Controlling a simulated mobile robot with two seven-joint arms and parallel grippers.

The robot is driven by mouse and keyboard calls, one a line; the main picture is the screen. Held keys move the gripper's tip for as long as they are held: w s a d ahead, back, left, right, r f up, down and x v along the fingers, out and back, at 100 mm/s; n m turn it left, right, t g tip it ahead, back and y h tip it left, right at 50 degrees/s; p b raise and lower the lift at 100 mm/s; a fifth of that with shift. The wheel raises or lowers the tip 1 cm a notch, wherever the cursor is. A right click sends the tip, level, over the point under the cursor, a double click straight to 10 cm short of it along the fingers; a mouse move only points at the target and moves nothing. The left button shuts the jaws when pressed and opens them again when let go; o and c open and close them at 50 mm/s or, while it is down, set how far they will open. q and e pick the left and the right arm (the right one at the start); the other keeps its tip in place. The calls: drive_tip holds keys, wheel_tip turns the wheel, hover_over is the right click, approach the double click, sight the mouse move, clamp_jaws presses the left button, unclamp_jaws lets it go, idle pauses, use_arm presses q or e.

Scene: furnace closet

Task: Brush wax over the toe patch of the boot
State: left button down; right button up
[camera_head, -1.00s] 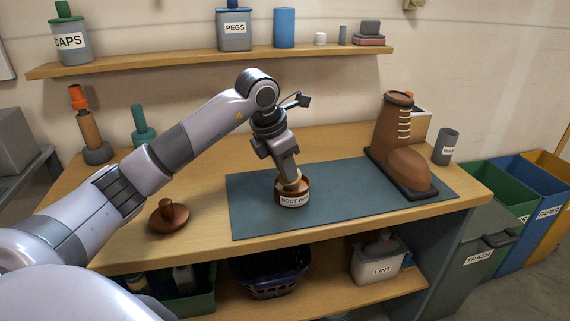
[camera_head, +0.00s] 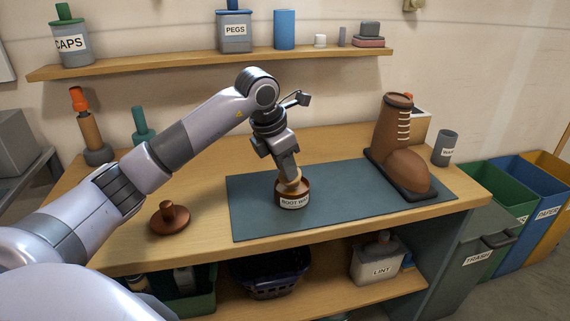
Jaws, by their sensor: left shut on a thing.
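The brown boot (camera_head: 390,135) stands upright on a dark base at the right of the blue-grey mat (camera_head: 335,208), its toe (camera_head: 408,170) towards the front right. The boot wax tin (camera_head: 293,198) stands open on the mat, left of the boot. My left gripper (camera_head: 289,176) points down over the tin, shut on a pale, rounded brush (camera_head: 292,185) at the tin's mouth. The gripper and brush hide most of the tin's inside. A brown knobbed lid (camera_head: 170,217) lies on the wooden bench left of the mat. My right gripper is not in view.
A dark grey cup (camera_head: 445,148) stands right of the boot, with a box behind the boot. Orange-topped and teal bottles (camera_head: 142,127) stand at the back left. A shelf (camera_head: 210,62) holding several containers hangs above. The mat between tin and boot is clear.

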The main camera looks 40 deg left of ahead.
use_arm(q)
drive_tip(key=shift+r+p, duration=2.15)
drive_tip(key=shift+r, duration=0.85)
